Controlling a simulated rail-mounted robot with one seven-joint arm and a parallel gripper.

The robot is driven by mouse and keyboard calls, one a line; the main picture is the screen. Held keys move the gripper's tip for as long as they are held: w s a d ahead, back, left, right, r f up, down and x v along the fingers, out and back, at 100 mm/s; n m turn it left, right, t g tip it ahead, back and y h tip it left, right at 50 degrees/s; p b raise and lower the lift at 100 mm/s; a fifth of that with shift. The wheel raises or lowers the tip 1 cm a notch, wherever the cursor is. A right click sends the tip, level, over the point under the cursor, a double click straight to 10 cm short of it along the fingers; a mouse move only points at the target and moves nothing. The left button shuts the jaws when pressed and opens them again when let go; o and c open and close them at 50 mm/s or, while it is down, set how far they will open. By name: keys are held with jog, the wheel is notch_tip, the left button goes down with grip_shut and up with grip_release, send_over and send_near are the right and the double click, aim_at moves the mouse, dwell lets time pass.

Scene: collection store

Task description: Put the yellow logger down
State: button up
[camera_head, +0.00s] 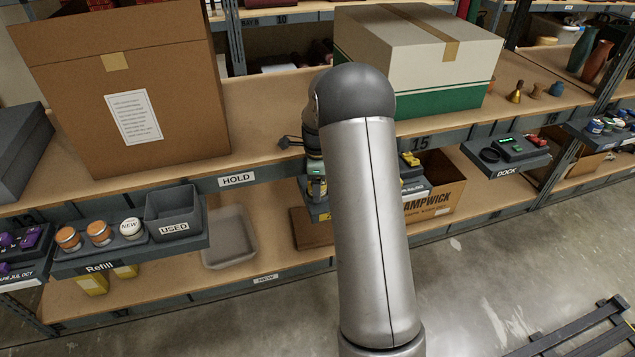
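My arm stands across the middle of the view and hides much of what is behind it. Yellow pieces (410,158) show just right of my arm, on a grey holder, partly hidden; I cannot tell whether one is the logger.
A tall cardboard box (170,90) stands left on the shelf above HOLD, and a white-green box (420,55) behind my arm. The Refill tray (130,262) holds jars and a USED bin (174,214). The DOCK tray (508,160) is at right. Bare shelf (255,115) lies between the boxes.

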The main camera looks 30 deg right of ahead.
notch_tip(320, 180, up, 13)
jog(key=p, duration=0.2)
jog(key=s+a+r+n, duration=0.3)
jog(key=s+a+n, duration=0.7)
jog(key=s, duration=0.2)
jog(key=s+a+f+n, duration=0.2)
jog(key=s+a+n, duration=0.1)
jog(key=s+n, duration=0.4)
jog(key=s+a+f+n, duration=0.1)
jog(key=s+a+n, duration=0.3)
jog(key=s+n, duration=0.3)
jog(key=s, duration=0.5)
jog(key=shift+s+f, duration=0.35)
jog(key=shift+f, duration=0.05)
jog(key=shift+g, duration=0.3)
notch_tip(320, 180, down, 5)
jog(key=b, duration=0.4)
jog(key=shift+s+d+b, duration=0.1)
jog(key=shift+b, duration=0.25)
